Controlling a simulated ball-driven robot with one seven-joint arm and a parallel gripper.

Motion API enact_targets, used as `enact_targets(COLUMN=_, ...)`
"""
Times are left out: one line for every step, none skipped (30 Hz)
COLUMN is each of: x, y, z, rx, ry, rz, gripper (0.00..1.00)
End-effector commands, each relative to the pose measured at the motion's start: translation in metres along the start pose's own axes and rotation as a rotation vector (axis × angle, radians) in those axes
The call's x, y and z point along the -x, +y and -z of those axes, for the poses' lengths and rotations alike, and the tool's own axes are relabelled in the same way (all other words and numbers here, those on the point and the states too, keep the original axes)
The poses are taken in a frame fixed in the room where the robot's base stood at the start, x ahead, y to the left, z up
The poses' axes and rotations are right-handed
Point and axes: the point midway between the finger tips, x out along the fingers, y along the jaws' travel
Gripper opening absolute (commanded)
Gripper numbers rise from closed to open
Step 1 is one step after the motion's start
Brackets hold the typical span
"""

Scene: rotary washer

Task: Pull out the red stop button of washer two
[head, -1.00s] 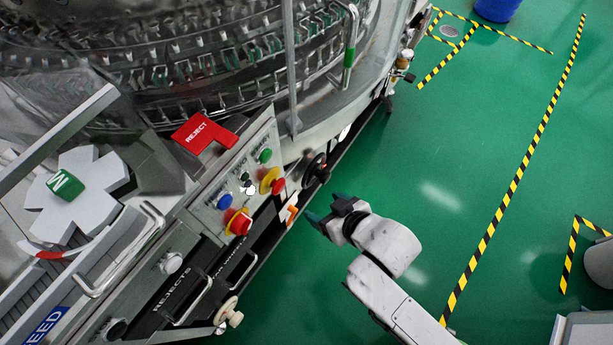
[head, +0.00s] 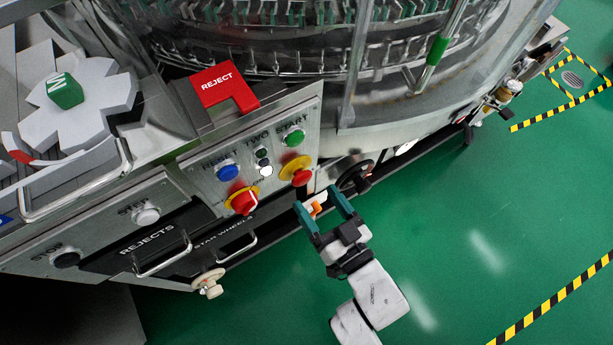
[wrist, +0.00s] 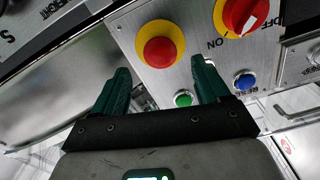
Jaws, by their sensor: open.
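The red stop button (head: 302,177) has a round cap on a yellow ring and sits on the steel panel (head: 205,187) marked TWO. In the wrist view the red button (wrist: 160,52) faces me, in line with the gap between my fingertips. My gripper (head: 319,197) is open, with its two green fingers pointing at the panel just below and right of the button in the head view. In the wrist view my gripper (wrist: 161,66) has nothing between its fingers; contact with the button does not show.
A red rotary switch on yellow (head: 243,200), a blue button (head: 228,173) and a green button (head: 295,137) are on the same panel. A black handwheel (head: 355,178) is close to the right of my fingers. Green floor (head: 470,240) is clear at right.

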Motion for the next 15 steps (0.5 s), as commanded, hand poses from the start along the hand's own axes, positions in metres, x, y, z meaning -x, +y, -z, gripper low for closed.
enact_targets(x=-0.011, y=0.0, z=0.001, rx=0.001, ry=0.005, rz=0.001, gripper=0.75)
enact_targets(x=-0.017, y=0.001, z=0.001, rx=0.001, ry=0.004, rz=0.0, gripper=0.75)
enact_targets(x=-0.024, y=0.001, z=0.0, rx=0.001, ry=0.003, rz=0.0, gripper=0.75)
enact_targets(x=-0.029, y=0.001, z=0.0, rx=0.001, ry=0.003, rz=-0.001, gripper=0.75)
enact_targets(x=-0.034, y=0.001, z=0.001, rx=0.001, ry=0.003, rz=0.0, gripper=0.75)
enact_targets(x=-0.04, y=0.0, z=0.0, rx=0.001, ry=0.003, rz=0.0, gripper=0.75)
enact_targets(x=-0.044, y=0.0, z=0.0, rx=0.001, ry=0.002, rz=0.0, gripper=0.75)
enact_targets(x=-0.048, y=0.0, z=0.0, rx=0.001, ry=0.002, rz=0.0, gripper=0.75)
enact_targets(x=-0.052, y=0.001, z=0.0, rx=0.001, ry=0.001, rz=-0.001, gripper=0.75)
enact_targets(x=-0.055, y=0.001, z=0.0, rx=0.001, ry=0.001, rz=-0.001, gripper=0.75)
enact_targets(x=-0.057, y=0.001, z=0.0, rx=0.001, ry=0.001, rz=-0.001, gripper=0.75)
enact_targets(x=-0.06, y=0.001, z=0.0, rx=0.001, ry=0.001, rz=-0.002, gripper=0.75)
enact_targets(x=-0.061, y=0.001, z=0.0, rx=0.001, ry=0.0, rz=-0.002, gripper=0.75)
enact_targets(x=-0.062, y=0.001, z=0.0, rx=0.001, ry=0.0, rz=-0.002, gripper=0.75)
enact_targets(x=-0.064, y=0.001, z=0.0, rx=0.001, ry=0.0, rz=-0.002, gripper=0.75)
